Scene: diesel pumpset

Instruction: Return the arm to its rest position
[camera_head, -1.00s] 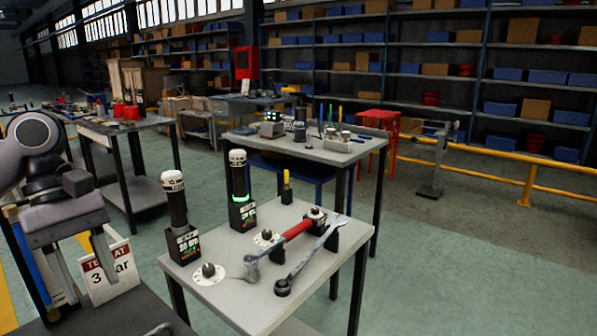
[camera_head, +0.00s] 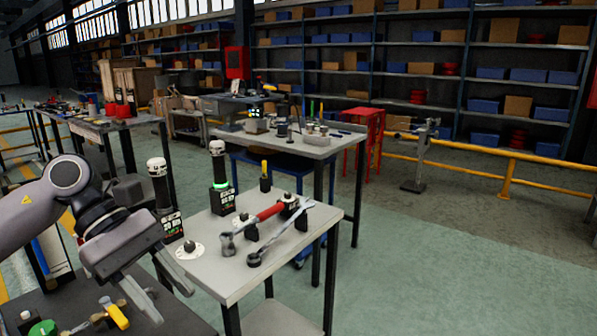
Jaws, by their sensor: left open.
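My left gripper (camera_head: 168,290) is at the lower left, at the end of my grey left arm (camera_head: 45,205). Its two fingers point down and to the right, spread apart with nothing between them. It hangs above the dark bench in front, just left of the grey tool table (camera_head: 215,262), seemingly clear of both. My right gripper does not show.
The tool table carries a red-handled tool (camera_head: 262,217), a wrench (camera_head: 283,235) and two black torque tools (camera_head: 218,165). A yellow-handled valve (camera_head: 115,314) lies on the dark bench (camera_head: 62,301). The green floor (camera_head: 440,270) at right is clear.

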